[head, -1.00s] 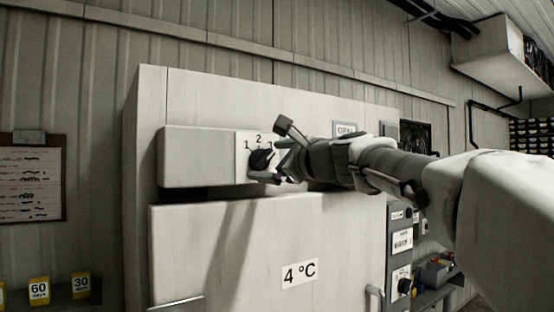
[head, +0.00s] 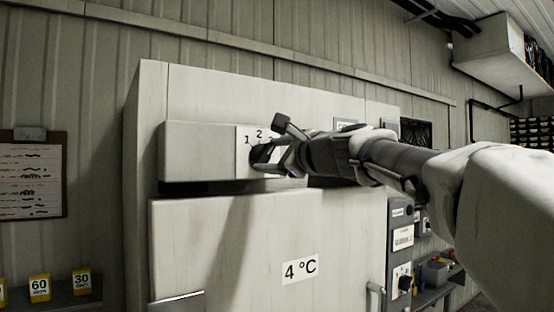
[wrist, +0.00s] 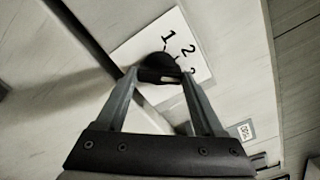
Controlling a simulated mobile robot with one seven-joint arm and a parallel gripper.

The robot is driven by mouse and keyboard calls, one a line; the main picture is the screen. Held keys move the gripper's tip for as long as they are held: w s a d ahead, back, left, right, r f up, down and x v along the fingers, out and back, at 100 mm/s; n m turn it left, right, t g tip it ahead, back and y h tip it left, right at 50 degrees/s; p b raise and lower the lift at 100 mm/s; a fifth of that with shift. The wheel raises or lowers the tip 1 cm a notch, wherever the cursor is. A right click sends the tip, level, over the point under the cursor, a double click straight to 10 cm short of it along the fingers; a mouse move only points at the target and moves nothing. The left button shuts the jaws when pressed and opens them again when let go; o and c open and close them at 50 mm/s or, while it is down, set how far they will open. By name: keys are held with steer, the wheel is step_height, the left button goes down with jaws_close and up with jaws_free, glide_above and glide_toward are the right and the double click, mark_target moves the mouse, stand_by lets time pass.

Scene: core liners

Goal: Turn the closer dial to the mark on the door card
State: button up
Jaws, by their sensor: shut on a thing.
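The closer dial (head: 259,153) is a black knob on a white plate (head: 245,170) marked 1, 2 and 3, on the closer box above the door. In the wrist view the dial (wrist: 158,65) sits between my fingertips, and its plate (wrist: 140,52) shows 1, 2 and a partly covered 3. My gripper (head: 274,157) is shut on the dial; its fingers (wrist: 158,78) also show in the wrist view. They hide part of the dial, and I cannot tell its setting.
The closer box (head: 200,152) juts out above the pale door (head: 220,235). A clipboard (head: 30,175) hangs on the left wall, above yellow day labels (head: 39,288). A grey control panel (head: 402,240) stands right of the door, below my arm.

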steer(key=n+b, duration=0.2)
steer(key=n, duration=0.1)
steer(key=shift+f, duration=0.2)
steer(key=shift+r+n+b, duration=0.1)
steer(key=shift+n+b, duration=1.2)
steer(key=shift+n, duration=0.8)
steer(key=o, duration=1.4)
steer(key=shift+r, duration=0.1)
steer(key=b+v, duration=0.4)
steer(key=v, duration=1.3)
steer(key=shift+s+d, duration=0.15)
steer(key=shift+d, duration=0.05)
